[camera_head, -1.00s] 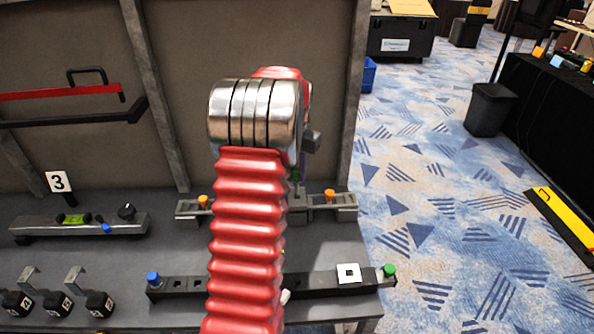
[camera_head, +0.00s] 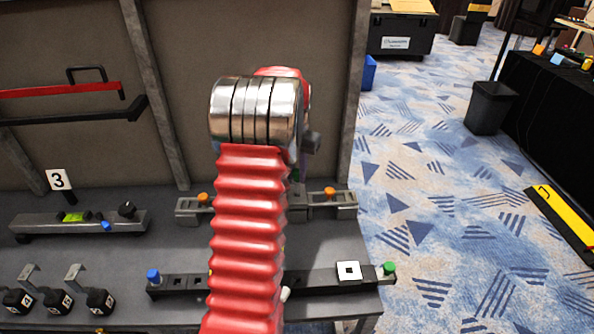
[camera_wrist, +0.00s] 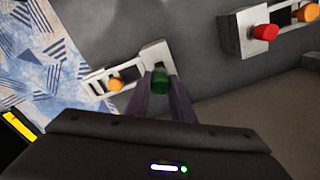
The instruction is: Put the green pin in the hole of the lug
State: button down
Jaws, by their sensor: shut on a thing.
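The green pin (camera_wrist: 160,81) is between the dark purple fingers of my gripper (camera_wrist: 161,90), shut on it, in the wrist view. Its green end shows just below the pale grey block of the lug (camera_wrist: 154,54), and the two overlap in this view. I cannot tell whether the pin is in the hole or apart from it; the hole is hidden. In the head view my arm covers most of the gripper, and part of the lug (camera_head: 297,206) shows right of the arm.
An orange knob (camera_wrist: 115,84) sits on the grey rail beside the lug. A dark bar with a blue knob (camera_head: 153,276) and a green knob (camera_head: 389,268) lies nearer on the bench.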

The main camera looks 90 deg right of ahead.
aim_at(297, 182)
jog(key=shift+f, duration=2.7)
dwell(1.0)
jog(key=c, duration=1.5)
grip_release()
jog(key=shift+o, duration=0.3)
jog(key=o, duration=0.5)
jog(key=shift+c, duration=0.2)
jog(key=shift+r, duration=0.15)
jog(key=shift+r, duration=3.4)
